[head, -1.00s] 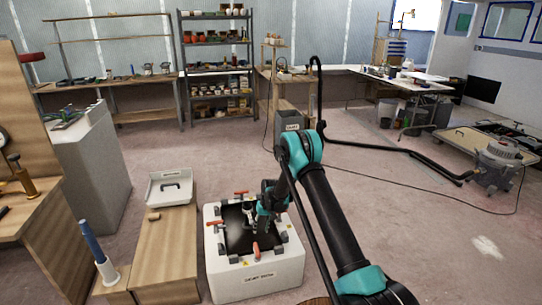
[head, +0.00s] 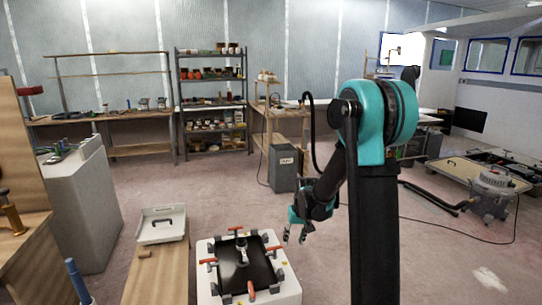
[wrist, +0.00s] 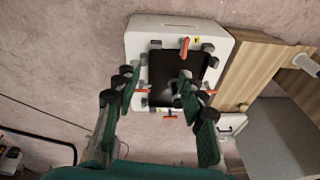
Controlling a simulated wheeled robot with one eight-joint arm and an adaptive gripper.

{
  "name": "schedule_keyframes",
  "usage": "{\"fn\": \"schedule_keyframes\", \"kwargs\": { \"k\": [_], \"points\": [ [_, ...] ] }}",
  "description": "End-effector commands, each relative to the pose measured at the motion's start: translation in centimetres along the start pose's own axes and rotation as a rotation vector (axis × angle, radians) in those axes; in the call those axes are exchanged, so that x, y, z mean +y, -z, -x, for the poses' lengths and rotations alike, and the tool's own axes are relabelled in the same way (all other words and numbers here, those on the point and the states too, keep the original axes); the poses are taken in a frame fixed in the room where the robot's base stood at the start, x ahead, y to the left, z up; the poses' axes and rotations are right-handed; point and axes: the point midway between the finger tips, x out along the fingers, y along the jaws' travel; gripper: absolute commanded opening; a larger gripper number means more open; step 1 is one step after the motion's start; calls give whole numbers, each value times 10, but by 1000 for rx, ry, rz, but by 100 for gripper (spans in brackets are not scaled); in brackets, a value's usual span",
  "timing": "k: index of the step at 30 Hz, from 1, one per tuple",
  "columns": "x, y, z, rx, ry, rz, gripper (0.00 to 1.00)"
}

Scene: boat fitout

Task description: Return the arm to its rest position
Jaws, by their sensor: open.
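My gripper (head: 297,232) is at the middle of the head view, raised above and to the right of a white block-shaped fixture (head: 208,291). Its fingers are spread and nothing is between them. In the wrist view my gripper (wrist: 160,105) also shows open, its teal fingers apart. Beyond them is the fixture (wrist: 150,26) with a black panel (wrist: 165,65) in its top and red-handled clamps around it. My arm's large teal elbow stands high at the right of centre in the head view.
A wooden bench (head: 150,280) with a white tray (head: 163,224) stands left of the fixture. A grey bin (head: 283,168) stands behind my gripper. A shop vacuum (head: 494,195) and a black hose (head: 430,198) lie at the right. Open floor (head: 330,265) surrounds the arm.

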Motion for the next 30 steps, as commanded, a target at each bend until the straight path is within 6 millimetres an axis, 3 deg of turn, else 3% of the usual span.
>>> {"fn": "schedule_keyframes", "kwargs": {
  "k": [6,13,22,27,30],
  "points": [
    [21,-61,46,46,-30,-31,41],
    [39,-129,77,95,-64,-61,41],
    [55,-218,89,154,-108,-96,41],
    [60,-248,87,175,-124,-107,41],
    [61,-256,86,180,-129,-110,41]
  ]
}}
